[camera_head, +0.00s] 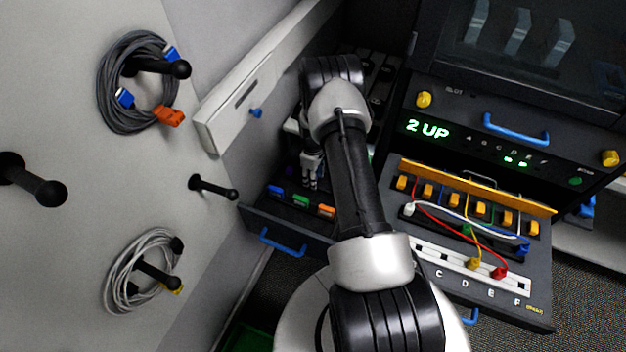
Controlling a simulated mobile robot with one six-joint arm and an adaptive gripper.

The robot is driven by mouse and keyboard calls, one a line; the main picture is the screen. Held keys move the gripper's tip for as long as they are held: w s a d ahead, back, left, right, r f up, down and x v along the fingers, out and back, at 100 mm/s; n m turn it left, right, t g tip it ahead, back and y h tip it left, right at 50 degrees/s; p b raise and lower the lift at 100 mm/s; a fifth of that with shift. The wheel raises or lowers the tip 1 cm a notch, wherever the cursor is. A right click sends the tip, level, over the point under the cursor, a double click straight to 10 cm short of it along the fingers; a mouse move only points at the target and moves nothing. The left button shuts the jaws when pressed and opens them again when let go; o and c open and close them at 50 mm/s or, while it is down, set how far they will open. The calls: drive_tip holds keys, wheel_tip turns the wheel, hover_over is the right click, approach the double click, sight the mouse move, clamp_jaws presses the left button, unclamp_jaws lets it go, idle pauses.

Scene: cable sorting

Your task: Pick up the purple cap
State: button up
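My gripper (310,181) points down over the back part of an open dark drawer (294,225), left of my own arm. Its fingers are small and partly shaded, so I cannot tell whether they are open or shut, or whether they hold anything. Small blue (275,190), green (301,199) and orange (327,210) pieces show along the drawer's front. My arm hides the drawer's right side.
Coiled cables (112,95) hang on black pegs on the left wall. A black console (465,135) reading "2 UP" stands at right, above a pulled-out panel (500,213) with coloured cables and plugs.

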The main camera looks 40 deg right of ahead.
drive_tip(key=c, duration=0.6)
drive_tip(key=shift+c, duration=0.2)
drive_tip(key=shift+r, duration=0.1)
wheel_tip(320, 180, up, 23)
drive_tip(key=p, duration=0.6)
drive_tip(key=shift+r+p, duration=0.2)
drive_tip(key=shift+p, duration=0.1)
